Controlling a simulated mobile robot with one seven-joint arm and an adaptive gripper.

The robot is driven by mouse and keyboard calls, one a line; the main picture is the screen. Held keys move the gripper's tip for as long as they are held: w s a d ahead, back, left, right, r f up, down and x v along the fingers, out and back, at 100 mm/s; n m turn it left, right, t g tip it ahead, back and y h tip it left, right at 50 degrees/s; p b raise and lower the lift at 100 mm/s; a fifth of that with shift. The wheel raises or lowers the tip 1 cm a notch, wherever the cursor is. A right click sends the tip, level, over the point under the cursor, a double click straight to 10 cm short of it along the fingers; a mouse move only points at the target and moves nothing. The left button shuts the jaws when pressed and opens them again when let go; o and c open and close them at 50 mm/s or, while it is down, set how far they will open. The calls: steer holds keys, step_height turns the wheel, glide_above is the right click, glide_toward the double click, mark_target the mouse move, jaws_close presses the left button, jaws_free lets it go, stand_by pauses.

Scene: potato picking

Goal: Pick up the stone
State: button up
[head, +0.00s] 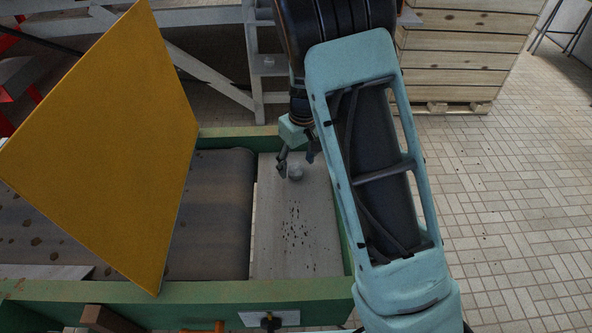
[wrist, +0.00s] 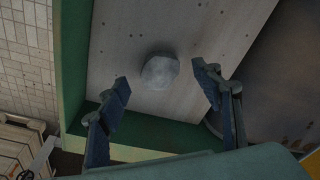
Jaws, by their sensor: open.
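The stone (head: 295,172) is small, grey and rounded. It lies on the light flat board (head: 300,255) at the end of the conveyor, near the far green rim. In the wrist view the stone (wrist: 160,72) lies just beyond my fingertips, roughly between their lines. My gripper (head: 296,166) is open and empty in the wrist view (wrist: 164,78), with one finger to each side below the stone. Neither finger visibly touches it. In the head view my arm hides part of the gripper.
A dark conveyor belt (head: 215,215) adjoins the board on the left. Green rims (head: 190,292) border both. A large yellow panel (head: 115,140) stands over the belt. Dark specks of dirt dot the board. A wooden crate (head: 455,60) stands on the tiled floor behind right.

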step_height(320, 180, down, 2)
steer(key=shift+w+a, duration=0.1)
steer(key=shift+w, duration=0.05)
steer(key=c, duration=1.3)
steer(key=shift+r, duration=0.1)
